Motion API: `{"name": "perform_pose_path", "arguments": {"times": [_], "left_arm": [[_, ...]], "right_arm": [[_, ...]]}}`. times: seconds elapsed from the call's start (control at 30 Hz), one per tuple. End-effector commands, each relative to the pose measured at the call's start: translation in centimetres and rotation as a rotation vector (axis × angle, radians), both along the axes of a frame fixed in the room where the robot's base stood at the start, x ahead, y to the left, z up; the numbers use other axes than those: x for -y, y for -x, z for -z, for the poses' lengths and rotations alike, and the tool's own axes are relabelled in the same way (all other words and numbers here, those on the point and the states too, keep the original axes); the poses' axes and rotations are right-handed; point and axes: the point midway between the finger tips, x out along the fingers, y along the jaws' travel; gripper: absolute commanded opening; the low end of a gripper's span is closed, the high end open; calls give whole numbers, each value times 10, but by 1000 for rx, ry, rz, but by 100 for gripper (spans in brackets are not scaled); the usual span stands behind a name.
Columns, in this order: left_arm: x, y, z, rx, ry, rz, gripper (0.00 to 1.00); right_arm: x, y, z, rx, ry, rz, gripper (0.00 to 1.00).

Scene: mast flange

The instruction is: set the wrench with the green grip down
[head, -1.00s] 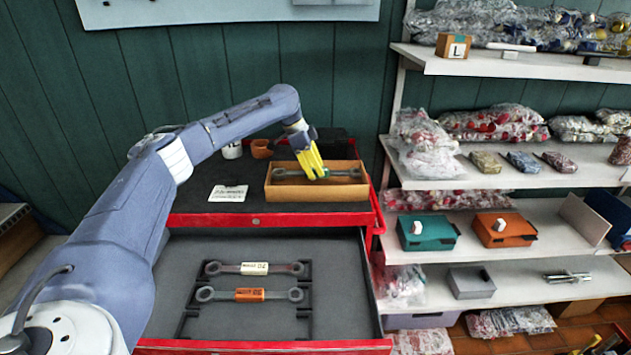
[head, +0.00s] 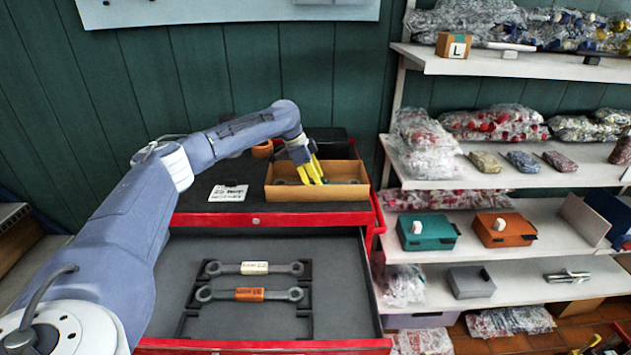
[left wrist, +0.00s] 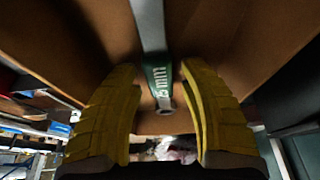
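The wrench with the green grip (left wrist: 158,78) lies in the open wooden tray (head: 318,192) on top of the red tool cabinet. In the head view the tray's front wall and my fingers hide most of it. My left gripper (head: 314,180) reaches down into the tray from above. In the left wrist view its yellow fingers (left wrist: 167,120) are spread on either side of the wrench, with gaps to it; they look open and not clamped on it. My right gripper is in neither view.
The open drawer below holds a wrench with a white grip (head: 254,268) and one with an orange grip (head: 249,294) in a black rack (head: 309,325). A white label card (head: 227,193) lies left of the tray. Shelves with bags and boxes stand at the right.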

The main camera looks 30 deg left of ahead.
Motion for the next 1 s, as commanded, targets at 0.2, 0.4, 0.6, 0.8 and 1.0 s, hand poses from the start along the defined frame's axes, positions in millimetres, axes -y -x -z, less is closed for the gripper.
{"name": "perform_pose_path", "arguments": {"times": [0.2, 0.4, 0.6, 0.8, 1.0], "left_arm": [[0, 0, 0, 0, 0, 0, 44], [-3, 1, -9, 2, 0, -1, 44], [-13, 8, -39, 3, 0, -1, 44], [-23, 15, -72, 3, 0, 1, 44], [-32, 21, -97, 2, 0, 1, 44]], "right_arm": [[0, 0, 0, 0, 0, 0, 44], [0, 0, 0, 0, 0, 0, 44], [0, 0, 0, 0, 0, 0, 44], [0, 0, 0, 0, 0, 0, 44], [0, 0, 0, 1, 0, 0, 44]]}}
